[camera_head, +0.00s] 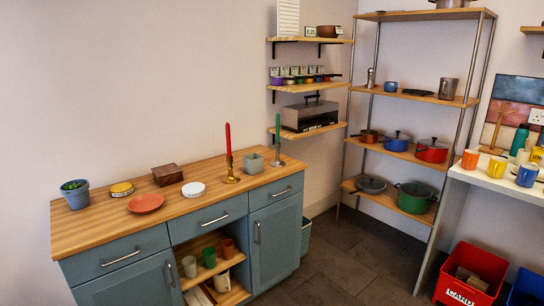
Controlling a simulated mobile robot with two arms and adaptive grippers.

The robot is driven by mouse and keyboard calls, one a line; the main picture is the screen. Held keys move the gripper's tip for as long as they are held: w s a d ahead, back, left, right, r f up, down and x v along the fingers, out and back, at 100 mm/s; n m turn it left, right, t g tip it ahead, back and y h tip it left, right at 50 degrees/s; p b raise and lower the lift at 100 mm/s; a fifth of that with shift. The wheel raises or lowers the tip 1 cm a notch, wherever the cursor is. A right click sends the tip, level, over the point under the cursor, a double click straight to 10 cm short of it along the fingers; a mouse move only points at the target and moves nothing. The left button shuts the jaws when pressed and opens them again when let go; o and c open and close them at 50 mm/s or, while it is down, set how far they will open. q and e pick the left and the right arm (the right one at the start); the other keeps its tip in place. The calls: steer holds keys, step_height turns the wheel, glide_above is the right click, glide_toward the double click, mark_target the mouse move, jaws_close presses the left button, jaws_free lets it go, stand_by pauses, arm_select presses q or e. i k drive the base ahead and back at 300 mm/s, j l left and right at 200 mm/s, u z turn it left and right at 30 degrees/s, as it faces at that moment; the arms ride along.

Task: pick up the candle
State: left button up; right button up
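A red taper candle (228,139) stands upright in a brass candlestick (230,171) on the wooden top of the blue-grey cabinet (108,221). Neither of my grippers is in view.
A grey square pot (253,163) stands between the two candles. A white round tin (193,189), brown box (167,175), orange plate (145,203) and potted plant (76,194) lie left. Wall shelves (306,133) hang behind the right end.

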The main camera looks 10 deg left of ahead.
mark_target(227, 126)
steer(key=i+j, duration=0.25)
steer(key=j, duration=0.15)
steer(key=i+j, duration=0.25)
steer(key=j, duration=0.15)
steer(key=i+j, duration=0.2)
steer(key=j, duration=0.2)
steer(key=i+j+u, duration=0.1)
steer(key=i+j, duration=0.15)
steer(key=j, duration=0.15)
